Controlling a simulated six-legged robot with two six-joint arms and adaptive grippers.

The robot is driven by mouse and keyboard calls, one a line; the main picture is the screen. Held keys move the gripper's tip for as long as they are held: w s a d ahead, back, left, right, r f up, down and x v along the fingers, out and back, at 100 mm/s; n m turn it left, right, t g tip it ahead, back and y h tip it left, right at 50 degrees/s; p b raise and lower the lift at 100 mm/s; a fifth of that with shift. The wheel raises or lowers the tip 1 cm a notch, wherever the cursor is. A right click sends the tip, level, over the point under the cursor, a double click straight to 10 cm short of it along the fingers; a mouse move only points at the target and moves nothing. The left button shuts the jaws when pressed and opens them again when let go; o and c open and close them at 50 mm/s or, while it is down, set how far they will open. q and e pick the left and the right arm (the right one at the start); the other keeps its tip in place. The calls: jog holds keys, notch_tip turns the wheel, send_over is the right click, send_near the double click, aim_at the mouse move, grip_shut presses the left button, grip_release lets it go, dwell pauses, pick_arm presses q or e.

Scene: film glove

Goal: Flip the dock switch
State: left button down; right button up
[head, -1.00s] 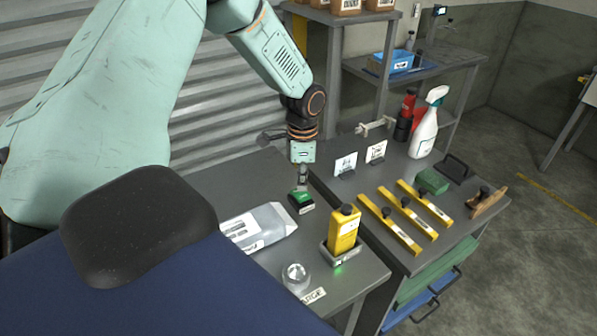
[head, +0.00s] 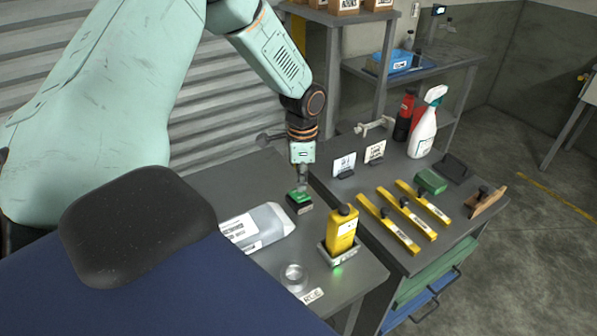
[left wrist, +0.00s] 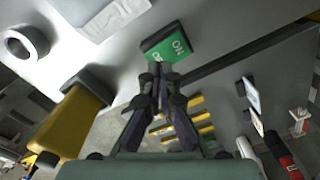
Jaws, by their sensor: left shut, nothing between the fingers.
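The dock switch (head: 300,203) is a black box with a green top on the grey bench. In the left wrist view its green face (left wrist: 168,47) shows "ON", with part of the lettering covered. My left gripper (head: 302,186) points down at the switch, its fingers shut and empty. In the left wrist view the fingertips (left wrist: 160,70) are right at the switch's edge; I cannot tell whether they touch it. A yellow device (head: 342,230) stands upright in a grey dock (head: 338,257) with a green light at its front. My right gripper is not in view.
A clear pouch (head: 258,226) lies left of the dock, and a metal ring (head: 294,275) lies in front. On the neighbouring bench are two white cards (head: 344,163), yellow bars (head: 406,212), a green block (head: 431,181) and a spray bottle (head: 424,130).

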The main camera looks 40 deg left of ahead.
pick_arm(q)
jog(key=shift+s+a, duration=0.1)
jog(key=shift+f, duration=0.2)
jog(key=shift+f, duration=0.15)
dwell(0.4)
jog(key=shift+f+b, duration=0.2)
jog(key=shift+b, duration=0.1)
